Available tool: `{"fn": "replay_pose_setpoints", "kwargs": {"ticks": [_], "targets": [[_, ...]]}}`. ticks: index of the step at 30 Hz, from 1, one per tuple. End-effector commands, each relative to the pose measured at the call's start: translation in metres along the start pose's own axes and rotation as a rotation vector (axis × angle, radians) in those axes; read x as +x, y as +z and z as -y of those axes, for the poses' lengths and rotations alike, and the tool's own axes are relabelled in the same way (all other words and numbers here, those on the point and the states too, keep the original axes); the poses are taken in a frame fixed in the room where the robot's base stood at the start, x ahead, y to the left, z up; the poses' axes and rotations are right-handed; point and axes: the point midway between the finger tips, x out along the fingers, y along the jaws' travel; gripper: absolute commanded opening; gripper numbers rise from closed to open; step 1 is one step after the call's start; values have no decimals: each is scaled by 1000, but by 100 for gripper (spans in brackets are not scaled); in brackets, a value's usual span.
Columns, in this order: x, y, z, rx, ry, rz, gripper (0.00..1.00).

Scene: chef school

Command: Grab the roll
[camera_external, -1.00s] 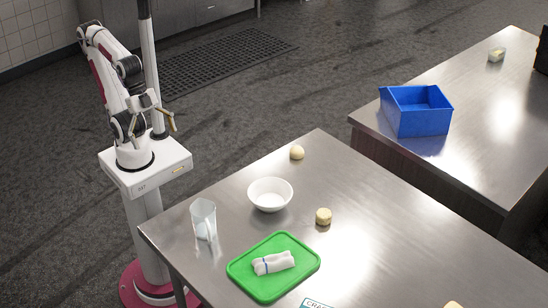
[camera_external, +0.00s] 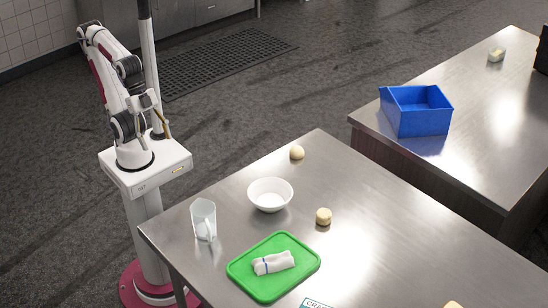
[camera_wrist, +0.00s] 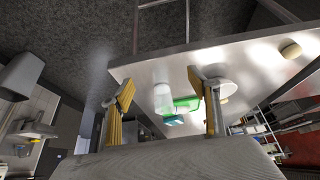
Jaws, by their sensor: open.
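My gripper (camera_external: 154,128) is open and empty beside the table's far left corner, apart from everything on it. Its two yellow fingers also show in the wrist view (camera_wrist: 160,82). A small round, pale, bread-like roll (camera_external: 297,152) lies near the table's far edge. A second small tan, roll-like piece (camera_external: 323,216) lies right of the bowl. A rolled white cloth with a blue band (camera_external: 273,262) lies on the green tray (camera_external: 250,285). I cannot tell which of these the roll is. One round pale piece (camera_wrist: 291,50) shows in the wrist view.
A white bowl (camera_external: 270,196) and a clear container (camera_external: 203,220) stand on the steel table (camera_external: 400,240) on my side. A blue bin (camera_external: 417,112) stands on another table at the right. The first table's right part is mostly clear.

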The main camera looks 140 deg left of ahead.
Motion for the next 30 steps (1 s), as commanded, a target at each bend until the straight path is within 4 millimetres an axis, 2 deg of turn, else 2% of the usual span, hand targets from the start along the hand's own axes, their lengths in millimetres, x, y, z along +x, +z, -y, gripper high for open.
{"fn": "replay_pose_setpoints", "kwargs": {"ticks": [10,16,23,30], "targets": [[1,-2,2,-2,-4,-2,61],[9,-18,15,-20,-40,-26,61],[29,-56,54,-54,-127,-88,61],[53,-96,106,-77,-224,-161,61]]}}
